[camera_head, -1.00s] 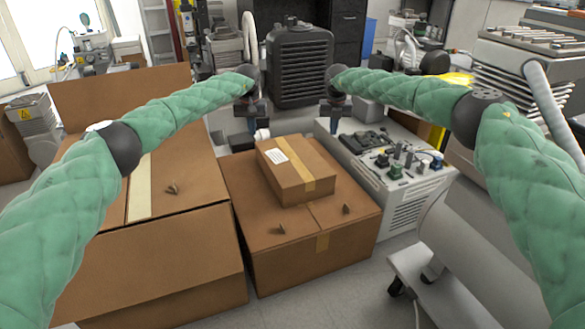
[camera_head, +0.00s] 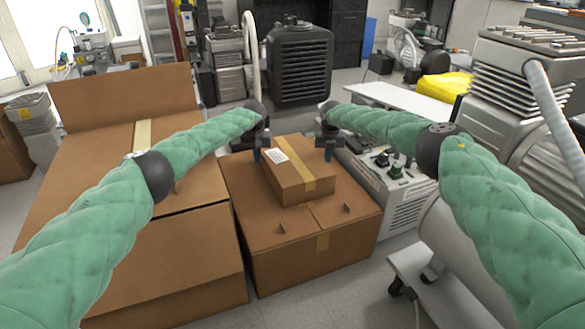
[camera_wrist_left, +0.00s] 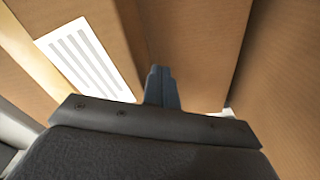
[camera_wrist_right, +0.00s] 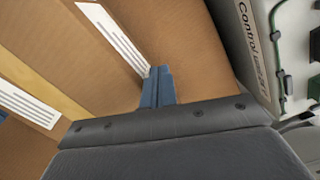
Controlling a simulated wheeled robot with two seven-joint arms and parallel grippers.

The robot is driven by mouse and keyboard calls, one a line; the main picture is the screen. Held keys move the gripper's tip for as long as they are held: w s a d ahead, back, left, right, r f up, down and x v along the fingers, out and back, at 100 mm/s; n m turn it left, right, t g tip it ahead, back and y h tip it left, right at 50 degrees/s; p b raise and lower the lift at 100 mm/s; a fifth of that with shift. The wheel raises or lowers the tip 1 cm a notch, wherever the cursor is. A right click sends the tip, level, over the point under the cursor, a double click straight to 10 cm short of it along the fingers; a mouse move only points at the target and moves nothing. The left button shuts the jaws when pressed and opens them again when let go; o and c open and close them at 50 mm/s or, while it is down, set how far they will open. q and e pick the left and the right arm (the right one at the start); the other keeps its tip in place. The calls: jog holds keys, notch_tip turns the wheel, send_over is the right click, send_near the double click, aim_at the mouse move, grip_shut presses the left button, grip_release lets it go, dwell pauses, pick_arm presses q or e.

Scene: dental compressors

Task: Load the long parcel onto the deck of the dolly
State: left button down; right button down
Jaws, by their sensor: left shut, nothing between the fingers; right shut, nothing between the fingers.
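The long parcel (camera_head: 303,181) is a brown cardboard box with a tape strip and a white label, lying on a larger closed carton (camera_head: 265,230). My left gripper (camera_head: 257,154) is shut and empty, pointing down at the parcel's far left end. My right gripper (camera_head: 328,153) is shut and empty, down beside its far right side. The parcel also shows in the left wrist view (camera_wrist_left: 105,25) and the right wrist view (camera_wrist_right: 60,45); contact is unclear. A white flat surface (camera_head: 385,95) behind my right arm may be the dolly's deck; I cannot tell for sure.
A grey control unit (camera_head: 405,205) stands close on the right. A wheeled white base (camera_head: 440,290) is at the lower right. A black ribbed unit (camera_head: 300,65) stands behind. Some floor shows at front.

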pick_arm(q)
jog(key=shift+d, duration=0.3)
pick_arm(e)
jog(key=shift+a, duration=0.2)
pick_arm(q)
jog(key=shift+r, duration=0.1)
pick_arm(e)
jog(key=shift+a, duration=0.1)
